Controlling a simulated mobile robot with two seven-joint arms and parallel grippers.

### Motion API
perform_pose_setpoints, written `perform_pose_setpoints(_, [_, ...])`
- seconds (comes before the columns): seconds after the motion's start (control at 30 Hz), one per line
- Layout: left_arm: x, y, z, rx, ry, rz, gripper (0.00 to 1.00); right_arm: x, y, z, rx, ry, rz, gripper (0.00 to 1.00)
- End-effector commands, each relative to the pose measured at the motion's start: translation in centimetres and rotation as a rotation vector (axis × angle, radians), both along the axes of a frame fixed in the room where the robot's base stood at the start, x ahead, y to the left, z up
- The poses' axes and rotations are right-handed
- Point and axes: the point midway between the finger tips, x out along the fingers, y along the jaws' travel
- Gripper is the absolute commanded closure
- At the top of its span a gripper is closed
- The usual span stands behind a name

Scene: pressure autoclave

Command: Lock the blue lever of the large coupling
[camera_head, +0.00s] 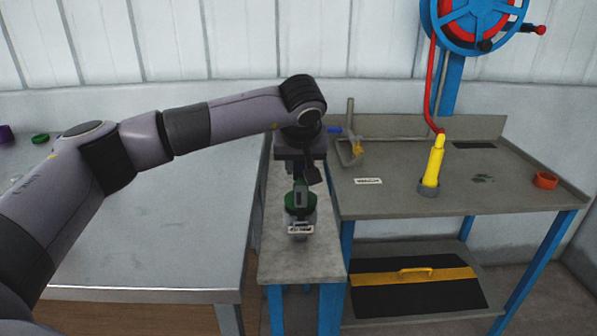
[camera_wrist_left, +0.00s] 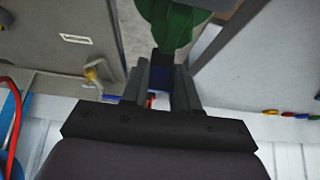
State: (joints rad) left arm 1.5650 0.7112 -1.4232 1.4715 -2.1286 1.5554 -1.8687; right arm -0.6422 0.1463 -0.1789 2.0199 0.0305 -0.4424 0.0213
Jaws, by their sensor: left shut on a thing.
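The large coupling (camera_head: 293,208) has a green body and stands on the narrow grey bench, with a grey metal part at its near side. Its green body also shows in the left wrist view (camera_wrist_left: 172,22), just beyond the fingertips. My left gripper (camera_head: 300,188) reaches down over the coupling from above. In the left wrist view its fingers (camera_wrist_left: 162,70) are shut on the dark blue lever (camera_wrist_left: 160,77), which shows between them. Most of the lever is hidden by the fingers. My right gripper is in neither view.
A grey worktable (camera_head: 400,197) on the right holds a yellow nozzle (camera_head: 434,163) on a red hose, an orange ring (camera_head: 545,180) and a grey fitting with a small blue handle (camera_head: 335,130). A wide bench (camera_head: 180,225) at left is mostly clear. A blue reel (camera_head: 475,18) hangs at upper right.

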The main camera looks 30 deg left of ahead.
Motion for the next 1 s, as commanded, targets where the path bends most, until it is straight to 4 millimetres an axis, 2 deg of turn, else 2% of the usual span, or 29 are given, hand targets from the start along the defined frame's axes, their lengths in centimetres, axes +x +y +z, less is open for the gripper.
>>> perform_pose_setpoints(0.03, [-0.02,0.01,-0.16,0.015,-0.027,-0.001,1.0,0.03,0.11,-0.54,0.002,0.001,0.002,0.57])
perform_pose_setpoints(0.33, [-0.19,-0.13,0.09,0.068,-0.115,0.0,1.0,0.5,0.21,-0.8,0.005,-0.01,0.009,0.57])
perform_pose_setpoints(0.87, [-0.24,-0.17,0.18,0.079,-0.131,0.0,1.0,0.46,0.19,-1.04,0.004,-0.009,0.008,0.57])
perform_pose_setpoints(0.9, [-0.24,-0.17,0.18,0.079,-0.131,0.0,0.58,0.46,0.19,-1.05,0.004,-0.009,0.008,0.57])
perform_pose_setpoints(0.93, [-0.24,-0.17,0.17,0.079,-0.131,0.0,0.49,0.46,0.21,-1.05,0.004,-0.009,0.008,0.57])
perform_pose_setpoints(1.0, [-0.24,-0.17,0.16,0.078,-0.13,0.0,0.49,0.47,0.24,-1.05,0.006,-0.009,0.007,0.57])
